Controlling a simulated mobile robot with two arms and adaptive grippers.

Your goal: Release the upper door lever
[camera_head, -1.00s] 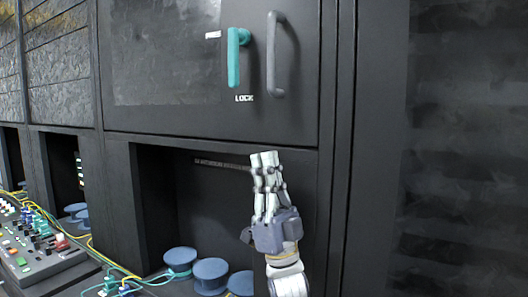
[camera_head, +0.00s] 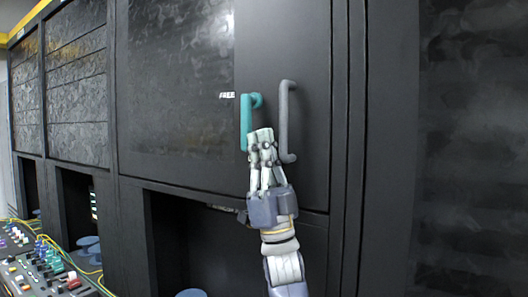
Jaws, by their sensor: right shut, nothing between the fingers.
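The teal lever (camera_head: 246,120) is on the upper black door (camera_head: 180,110), its handle hanging down from a pivot at its top right. The white word FREE (camera_head: 227,95) shows beside its top; the LOCK label below is hidden behind my gripper. My right gripper (camera_head: 262,136) is shut and empty, pointing up, with its fingertips at the lower end of the lever. I cannot tell whether they touch it. My left gripper is not in view.
A grey fixed door handle (camera_head: 285,122) stands just right of the lever, close to my fingers. Below the door is a dark open recess. A control panel (camera_head: 42,272) with colored knobs and yellow cables is at the lower left.

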